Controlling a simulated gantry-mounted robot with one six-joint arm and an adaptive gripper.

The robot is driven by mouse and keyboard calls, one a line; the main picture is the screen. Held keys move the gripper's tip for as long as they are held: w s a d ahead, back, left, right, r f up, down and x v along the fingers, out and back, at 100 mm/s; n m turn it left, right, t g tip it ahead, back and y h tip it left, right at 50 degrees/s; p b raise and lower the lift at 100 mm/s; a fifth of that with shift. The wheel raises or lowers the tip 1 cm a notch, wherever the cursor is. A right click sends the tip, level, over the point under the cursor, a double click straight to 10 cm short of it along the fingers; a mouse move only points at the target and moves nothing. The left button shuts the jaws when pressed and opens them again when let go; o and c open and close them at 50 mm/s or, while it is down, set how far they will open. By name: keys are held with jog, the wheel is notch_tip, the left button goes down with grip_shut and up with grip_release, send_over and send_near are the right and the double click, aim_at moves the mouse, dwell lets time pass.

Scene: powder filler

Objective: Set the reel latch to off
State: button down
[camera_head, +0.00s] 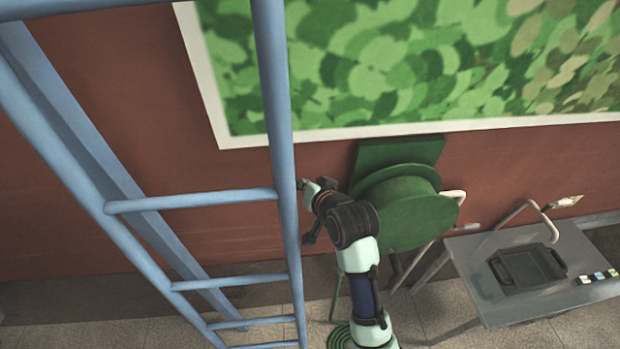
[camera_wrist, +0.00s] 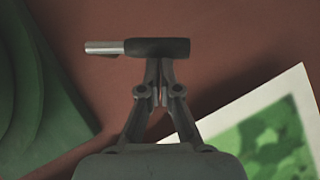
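The green hose reel (camera_head: 405,215) is mounted on the red wall. A short lever with a black grip and a silver end, which looks like the reel latch (camera_wrist: 158,47), lies level across the front of my fingertips in the wrist view. Its silver end points left, toward the green reel parts (camera_wrist: 35,100). My gripper (camera_wrist: 162,85) has its fingers drawn together just below the black grip. They seem to be at or touching the grip, not around it. In the head view my gripper (camera_head: 308,188) is left of the reel, close to the wall, and the latch is too small to make out.
A blue ladder (camera_head: 283,150) stands left of my gripper, close in the picture. A white-framed green picture (camera_head: 400,65) hangs above. A grey table (camera_head: 490,300) with a dark tray (camera_head: 515,285) stands at the right. A coiled green hose (camera_head: 340,335) lies below.

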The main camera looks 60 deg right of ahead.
jog(key=d+r+p+v, duration=0.1)
jog(key=d+p+v, duration=0.1)
jog(key=v, duration=1.1)
jog(key=shift+s+r, duration=0.2)
jog(key=shift+r, duration=0.15)
jog(key=shift+d, duration=0.15)
